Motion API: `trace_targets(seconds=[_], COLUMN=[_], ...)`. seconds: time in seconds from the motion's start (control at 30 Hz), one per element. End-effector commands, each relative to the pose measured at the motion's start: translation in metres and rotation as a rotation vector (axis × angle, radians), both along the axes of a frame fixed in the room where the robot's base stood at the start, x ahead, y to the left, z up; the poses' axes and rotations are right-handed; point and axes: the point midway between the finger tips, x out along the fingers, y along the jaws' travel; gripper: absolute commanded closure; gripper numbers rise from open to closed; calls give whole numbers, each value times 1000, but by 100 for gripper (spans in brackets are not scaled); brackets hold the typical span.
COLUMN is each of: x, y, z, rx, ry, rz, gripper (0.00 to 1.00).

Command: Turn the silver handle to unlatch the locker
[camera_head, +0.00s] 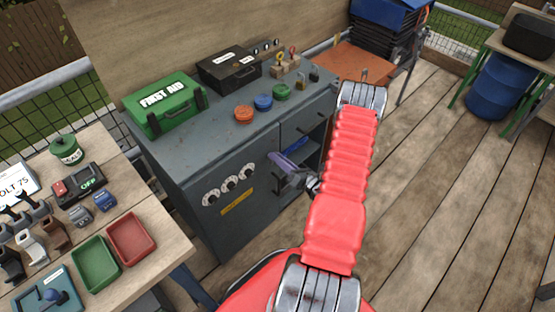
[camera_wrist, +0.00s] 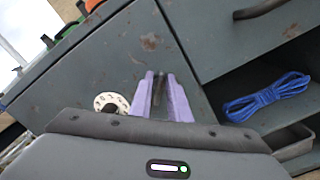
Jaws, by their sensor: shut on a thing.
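The grey locker (camera_head: 190,165) stands in the middle of the head view, with a door bearing several white dials (camera_head: 231,182) and a yellow label. My gripper (camera_head: 276,157), with purple fingers, is at the right part of this door. In the wrist view my gripper (camera_wrist: 159,75) points at the grey locker door (camera_wrist: 100,70), its fingers close together on a narrow dark grey piece, seemingly the silver handle (camera_wrist: 159,98). The handle is mostly hidden by the fingers, and its turn angle cannot be told. One white dial (camera_wrist: 112,101) shows left of the fingers.
Right of the door is an open compartment with blue rope (camera_wrist: 268,97) and a metal tray (camera_wrist: 290,138), below a drawer with a dark pull (camera_wrist: 262,9). A green first aid box (camera_head: 165,103) sits on top.

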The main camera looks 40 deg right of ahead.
Motion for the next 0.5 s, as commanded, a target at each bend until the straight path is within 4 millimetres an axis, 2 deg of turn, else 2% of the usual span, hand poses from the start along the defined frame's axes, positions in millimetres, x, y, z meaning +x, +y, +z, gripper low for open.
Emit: trace_targets(seconds=[0.5], x=[0], y=[-6], z=[-7], rx=[489], ry=[17], rz=[-4], gripper=[100])
